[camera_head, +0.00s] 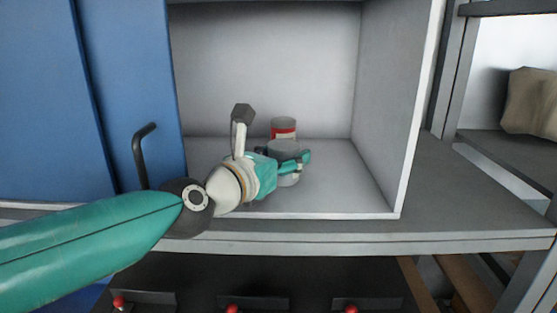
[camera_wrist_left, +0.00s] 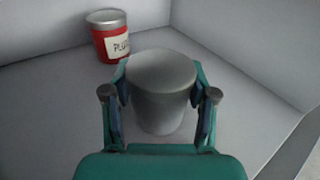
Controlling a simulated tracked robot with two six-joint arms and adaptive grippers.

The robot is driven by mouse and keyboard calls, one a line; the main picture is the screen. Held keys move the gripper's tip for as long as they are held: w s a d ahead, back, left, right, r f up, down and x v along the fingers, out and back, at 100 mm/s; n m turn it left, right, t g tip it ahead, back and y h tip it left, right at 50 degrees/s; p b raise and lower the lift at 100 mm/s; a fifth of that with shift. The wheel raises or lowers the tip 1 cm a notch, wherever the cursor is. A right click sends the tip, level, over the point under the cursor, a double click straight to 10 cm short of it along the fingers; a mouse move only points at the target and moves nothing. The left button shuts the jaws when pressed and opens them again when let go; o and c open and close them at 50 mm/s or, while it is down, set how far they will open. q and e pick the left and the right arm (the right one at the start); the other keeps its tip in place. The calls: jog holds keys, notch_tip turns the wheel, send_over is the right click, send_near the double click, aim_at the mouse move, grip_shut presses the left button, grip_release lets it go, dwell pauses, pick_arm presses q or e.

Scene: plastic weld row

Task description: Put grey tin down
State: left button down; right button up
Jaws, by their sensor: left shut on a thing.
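The grey tin (camera_head: 284,147) is inside the open cabinet compartment, held by my left gripper (camera_head: 291,165), which reaches in from the left. In the left wrist view the grey tin (camera_wrist_left: 161,90) stands between the two fingers of my left gripper (camera_wrist_left: 160,97), which are shut on its sides. The tin looks upright; whether its base touches the compartment floor I cannot tell. A red and white tin (camera_head: 284,128) stands behind it; in the wrist view this labelled tin (camera_wrist_left: 109,36) is at the upper left, apart from the grey tin. My right gripper is not in view.
The compartment floor (camera_head: 355,190) is clear to the right of the tins. A blue door (camera_head: 120,90) with a dark handle (camera_head: 140,155) is at the left. A shelf with a beige sack (camera_head: 530,102) is at the right. Several red knobs show below.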

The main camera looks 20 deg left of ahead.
pick_arm(q)
jog(key=shift+a, duration=0.1)
jog(key=shift+c, duration=1.7)
grip_release()
jog(key=shift+r, duration=0.1)
jog(key=shift+s, duration=0.25)
jog(key=v, duration=1.1)
jog(key=shift+s+a+r+p, duration=0.1)
jog(key=shift+s+p, duration=0.2)
jog(key=shift+p, duration=0.1)
